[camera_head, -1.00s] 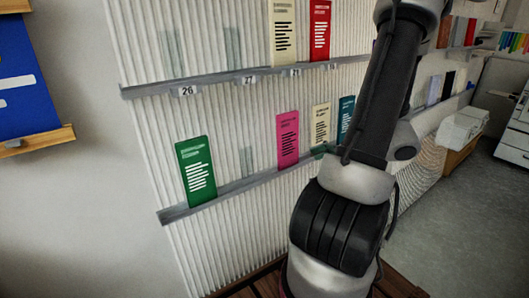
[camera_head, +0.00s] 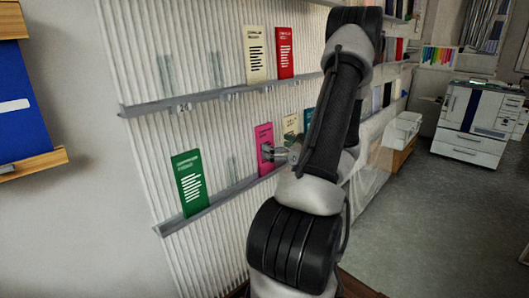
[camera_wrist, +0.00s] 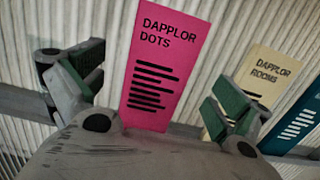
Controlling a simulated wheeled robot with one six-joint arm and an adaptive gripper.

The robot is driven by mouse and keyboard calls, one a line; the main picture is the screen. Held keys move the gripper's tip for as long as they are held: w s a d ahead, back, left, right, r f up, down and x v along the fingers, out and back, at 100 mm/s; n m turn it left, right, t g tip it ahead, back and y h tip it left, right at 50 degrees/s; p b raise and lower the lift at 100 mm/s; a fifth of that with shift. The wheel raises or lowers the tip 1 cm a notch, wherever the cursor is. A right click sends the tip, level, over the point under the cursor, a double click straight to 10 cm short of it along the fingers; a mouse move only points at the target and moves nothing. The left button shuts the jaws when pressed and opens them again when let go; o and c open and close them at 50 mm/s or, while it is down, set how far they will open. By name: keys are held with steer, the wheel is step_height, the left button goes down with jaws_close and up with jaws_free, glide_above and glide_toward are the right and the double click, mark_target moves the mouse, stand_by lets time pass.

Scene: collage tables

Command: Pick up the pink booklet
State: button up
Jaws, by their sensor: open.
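The pink booklet (camera_head: 264,149) stands upright on the lower shelf rail, between the green booklet and a cream one. In the wrist view the pink booklet (camera_wrist: 165,60) reads "DAPPLOR DOTS" and lies between the two fingers. My gripper (camera_head: 279,155) is at the booklet's front right side in the head view and hides part of it. In the wrist view my gripper (camera_wrist: 160,88) is open, with green-padded fingers apart on either side of the booklet. The fingers do not visibly touch it.
A cream booklet (camera_wrist: 262,85) reading "DAPPLOR ROOMS" stands close right of the pink one, near the right finger. A teal booklet (camera_wrist: 298,122) is beyond it. A green booklet (camera_head: 189,182) stands left. The upper rail (camera_head: 190,101) holds cream and red booklets.

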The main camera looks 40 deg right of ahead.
mark_target(265, 142)
steer(key=w, duration=0.5)
steer(key=shift+w+a+f, duration=0.15)
steer(key=shift+w+f, duration=0.1)
steer(key=shift+w, duration=0.05)
steer(key=shift+c, duration=0.4)
steer(key=c, duration=1.1)
